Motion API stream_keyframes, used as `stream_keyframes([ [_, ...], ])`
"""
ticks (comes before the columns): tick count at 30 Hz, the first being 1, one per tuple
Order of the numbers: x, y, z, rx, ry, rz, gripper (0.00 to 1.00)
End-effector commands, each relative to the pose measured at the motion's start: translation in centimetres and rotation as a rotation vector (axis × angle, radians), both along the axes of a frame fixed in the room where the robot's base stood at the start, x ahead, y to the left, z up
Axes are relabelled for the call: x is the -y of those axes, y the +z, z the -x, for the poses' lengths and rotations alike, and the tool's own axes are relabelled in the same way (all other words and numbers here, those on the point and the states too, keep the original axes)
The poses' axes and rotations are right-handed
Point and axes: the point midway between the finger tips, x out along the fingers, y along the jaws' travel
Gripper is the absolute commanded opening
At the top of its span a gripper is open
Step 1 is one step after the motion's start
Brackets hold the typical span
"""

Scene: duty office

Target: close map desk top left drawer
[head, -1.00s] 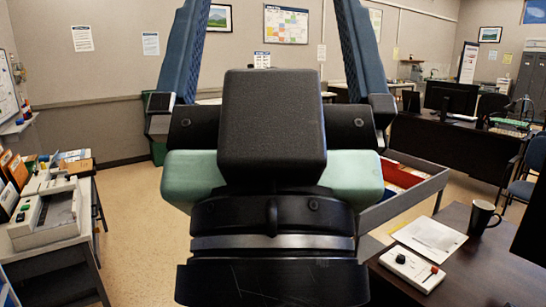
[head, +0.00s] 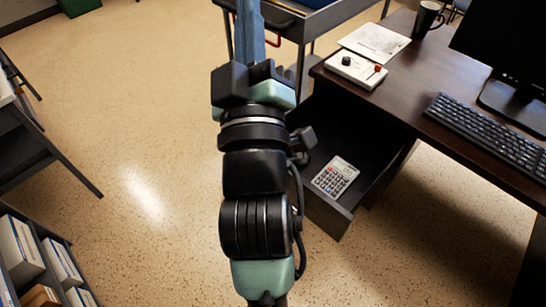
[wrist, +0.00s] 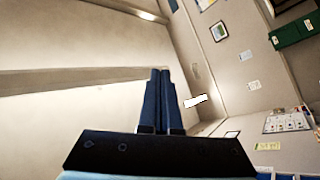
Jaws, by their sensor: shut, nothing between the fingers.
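The map desk (head: 415,85) is dark brown and stands at the right in the head view. A dark drawer (head: 332,218) is pulled out below its left end, with a grey calculator (head: 336,176) inside. My arm hides the drawer's left part. My gripper (head: 247,12) is at the top of the head view, beyond the drawer and apart from it. Its blue fingers are together and empty. They also show together in the wrist view (wrist: 160,75), in front of wall and ceiling.
A white control box (head: 355,71), paper (head: 375,42), black mug (head: 427,18), keyboard (head: 490,133) and monitor (head: 510,50) are on the desk. A grey cart (head: 315,22) stands behind the gripper. A shelf (head: 40,260) is at lower left. The floor between is clear.

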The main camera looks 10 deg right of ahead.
Motion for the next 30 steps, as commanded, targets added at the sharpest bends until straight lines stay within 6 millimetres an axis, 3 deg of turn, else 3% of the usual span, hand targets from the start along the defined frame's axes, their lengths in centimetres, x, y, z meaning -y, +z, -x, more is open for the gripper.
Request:
stream_keyframes([
  [1, 0.6, -6.6, -0.3, -0.063, -0.043, 0.061, 0.0],
  [5, 1.5, -18.1, -0.2, -0.201, -0.138, 0.243, 0.0],
  [9, 2.0, -30.4, 1.3, -0.348, -0.202, 0.441, 0.0],
  [12, 1.8, -37.8, 2.9, -0.437, -0.224, 0.569, 0.0],
  [15, 1.4, -43.1, 4.4, -0.501, -0.231, 0.668, 0.0],
  [18, 1.1, -46.4, 5.5, -0.541, -0.232, 0.735, 0.0],
  [21, 0.9, -47.7, 6.0, -0.559, -0.231, 0.767, 0.0],
  [26, 1.0, -47.7, 5.1, -0.56, -0.232, 0.775, 0.0],
  [30, 1.4, -47.6, 3.1, -0.558, -0.232, 0.774, 0.0],
])
